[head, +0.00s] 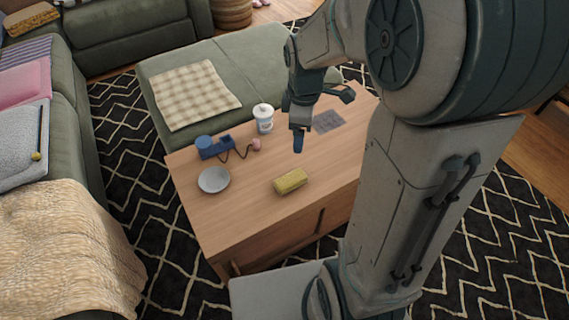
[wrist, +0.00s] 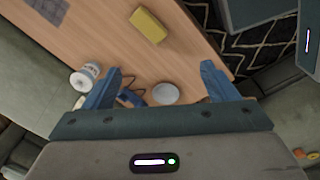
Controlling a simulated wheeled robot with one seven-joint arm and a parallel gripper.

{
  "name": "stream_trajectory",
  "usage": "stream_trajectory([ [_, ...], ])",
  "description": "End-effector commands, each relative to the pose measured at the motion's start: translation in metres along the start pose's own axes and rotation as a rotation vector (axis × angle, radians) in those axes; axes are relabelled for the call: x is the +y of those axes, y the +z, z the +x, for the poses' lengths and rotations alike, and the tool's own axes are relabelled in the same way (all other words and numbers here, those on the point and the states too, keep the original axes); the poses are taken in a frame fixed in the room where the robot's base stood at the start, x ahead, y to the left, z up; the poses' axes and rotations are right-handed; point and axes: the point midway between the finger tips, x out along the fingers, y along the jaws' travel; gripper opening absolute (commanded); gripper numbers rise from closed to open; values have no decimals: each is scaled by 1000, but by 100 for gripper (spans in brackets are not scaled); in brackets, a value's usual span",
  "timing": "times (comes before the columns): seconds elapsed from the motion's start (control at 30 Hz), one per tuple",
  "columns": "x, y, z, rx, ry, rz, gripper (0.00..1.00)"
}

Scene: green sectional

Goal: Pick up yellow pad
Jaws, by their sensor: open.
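The yellow pad (head: 291,181) is a small yellow block lying near the front edge of the wooden table (head: 245,210). It also shows in the wrist view (wrist: 148,26), at the top and beyond the fingertips. My gripper (head: 322,115) is above the table, behind the pad and a little to its right in the head view. In the wrist view my gripper (wrist: 160,80) has its two blue fingers wide apart, with nothing held between them. The pad is fully visible and apart from the fingers.
A green ottoman (head: 240,70) stands behind. The tabletop around the pad is clear.

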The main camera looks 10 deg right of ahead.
Motion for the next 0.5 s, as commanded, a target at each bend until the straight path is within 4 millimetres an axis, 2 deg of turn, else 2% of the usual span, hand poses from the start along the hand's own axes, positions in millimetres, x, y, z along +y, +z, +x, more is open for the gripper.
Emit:
stream_trajectory([
  [0.03, 6, -3, 43, -5, -18, -91, 80],
  [0.2, 27, -12, 118, -6, -56, -395, 80],
  [0.33, 37, -17, 158, -1, -76, -567, 80],
  [0.5, 44, -19, 184, 4, -90, -686, 80],
])
